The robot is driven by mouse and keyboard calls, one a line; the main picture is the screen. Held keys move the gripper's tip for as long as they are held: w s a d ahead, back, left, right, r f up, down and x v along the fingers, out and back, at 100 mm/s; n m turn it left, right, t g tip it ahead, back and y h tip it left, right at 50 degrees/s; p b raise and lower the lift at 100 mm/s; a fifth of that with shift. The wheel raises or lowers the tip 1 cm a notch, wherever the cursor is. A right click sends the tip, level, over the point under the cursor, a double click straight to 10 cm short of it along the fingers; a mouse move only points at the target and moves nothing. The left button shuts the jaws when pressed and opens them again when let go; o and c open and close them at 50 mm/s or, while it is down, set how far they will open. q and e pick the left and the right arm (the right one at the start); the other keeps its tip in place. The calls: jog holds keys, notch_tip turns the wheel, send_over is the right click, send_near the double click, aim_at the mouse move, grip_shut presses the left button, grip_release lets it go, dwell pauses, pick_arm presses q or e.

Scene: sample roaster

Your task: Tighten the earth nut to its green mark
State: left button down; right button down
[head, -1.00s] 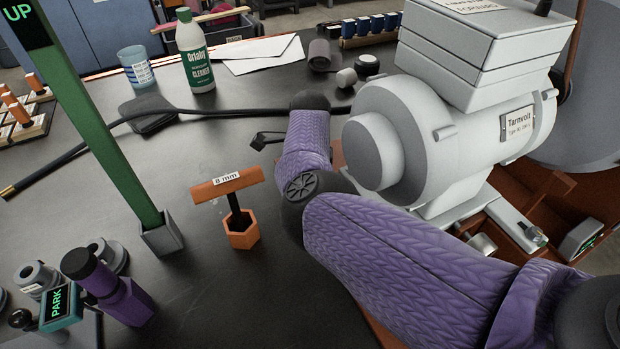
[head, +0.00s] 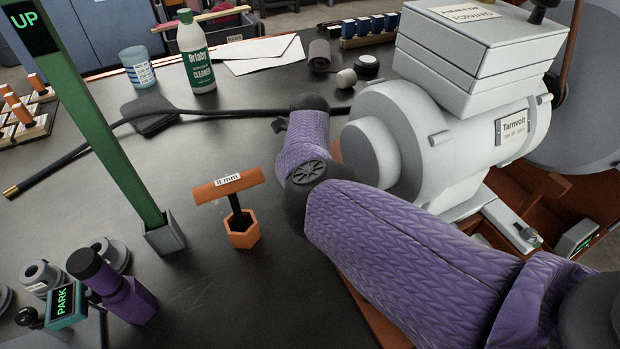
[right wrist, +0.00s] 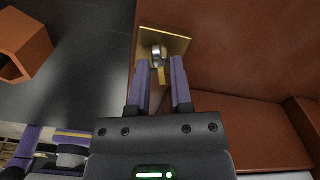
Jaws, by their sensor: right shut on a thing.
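In the right wrist view, a small silver earth nut (right wrist: 158,53) sits at a square brass plate (right wrist: 176,41). My right gripper (right wrist: 162,66) has its two purple fingers on either side of the nut and is shut on it. A short yellowish strip (right wrist: 163,78) shows between the fingers. I cannot make out a green mark. In the head view my purple right arm hides the right gripper and the nut.
The grey motor (head: 440,135) stands right of my arm on a red-brown frame (head: 555,205). An orange T-handle marked 8 mm (head: 228,187) stands in a hexagonal holder (head: 243,238). A green UP post (head: 100,135) and a PARK sign (head: 66,303) are at left. A black cable (head: 235,112) crosses the bench.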

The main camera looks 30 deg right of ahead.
jog(key=shift+m, duration=1.1)
pick_arm(q)
jog(key=shift+s+r, duration=0.1)
jog(key=shift+s, duration=0.3)
jog(key=shift+s, duration=0.15)
jog(key=shift+w, duration=0.55)
jog(key=shift+s, duration=0.2)
pick_arm(e)
jog(key=c, duration=0.8)
grip_release()
jog(key=shift+o, duration=1.4)
pick_arm(q)
jog(key=shift+s, duration=0.3)
